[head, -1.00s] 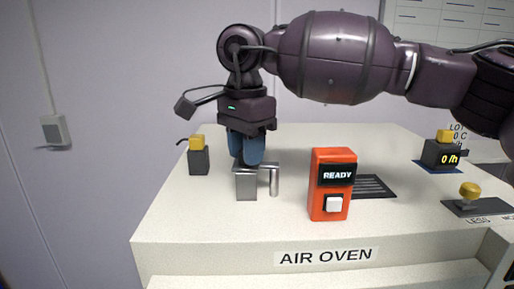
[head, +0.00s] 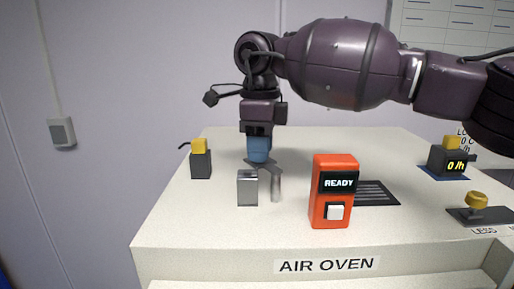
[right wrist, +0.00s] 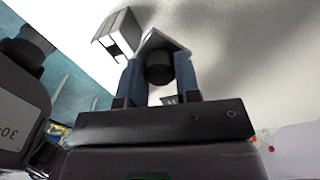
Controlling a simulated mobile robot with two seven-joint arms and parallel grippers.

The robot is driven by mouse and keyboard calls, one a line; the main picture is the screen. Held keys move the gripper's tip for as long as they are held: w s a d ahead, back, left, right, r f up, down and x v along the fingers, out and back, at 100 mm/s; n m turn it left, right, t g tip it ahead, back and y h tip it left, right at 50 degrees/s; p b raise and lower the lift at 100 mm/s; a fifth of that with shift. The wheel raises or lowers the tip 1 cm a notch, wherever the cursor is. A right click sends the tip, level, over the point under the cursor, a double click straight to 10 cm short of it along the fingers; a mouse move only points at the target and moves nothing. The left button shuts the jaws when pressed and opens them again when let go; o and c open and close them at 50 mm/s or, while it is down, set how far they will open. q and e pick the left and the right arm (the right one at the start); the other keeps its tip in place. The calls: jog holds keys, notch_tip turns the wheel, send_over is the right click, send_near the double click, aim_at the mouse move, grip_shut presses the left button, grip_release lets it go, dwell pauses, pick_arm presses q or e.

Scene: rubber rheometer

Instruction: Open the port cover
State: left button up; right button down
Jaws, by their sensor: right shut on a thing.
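The port cover (head: 264,165) is a thin grey metal plate just under my right gripper (head: 258,160). My right gripper's blue fingers are shut on its dark round knob, which shows between them in the right wrist view (right wrist: 159,68). The plate (right wrist: 166,40) lies turned at an angle past the fingertips. A silver metal block (head: 247,190) stands just in front of the gripper, with a slim upright metal post (head: 276,187) to its right. Whether the plate touches either is unclear. My left gripper is out of view.
An orange READY box (head: 333,205) with a white button stands close on the right, by a dark grille (head: 374,193). A dark block with a yellow top (head: 200,160) stands left. A yellow knob (head: 477,200) and a readout box (head: 450,160) are at far right.

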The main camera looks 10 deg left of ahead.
jog(key=m, duration=0.2)
jog(key=w+d+m, duration=0.1)
jog(key=d+m, duration=0.1)
jog(key=m, duration=0.1)
jog(key=shift+w+r+m, duration=0.1)
jog(key=shift+w+m, duration=0.05)
jog(key=shift+m, duration=0.15)
jog(key=shift+w+d+m, duration=0.1)
jog(key=shift+d+m, duration=0.35)
jog(key=shift+m, duration=0.6)
jog(key=shift+d+m, duration=0.45)
jog(key=shift+m, duration=0.6)
jog(key=c, duration=0.8)
grip_release()
notch_tip(320, 180, up, 11)
jog(key=shift+f+b, duration=0.1)
jog(key=shift+b, duration=0.3)
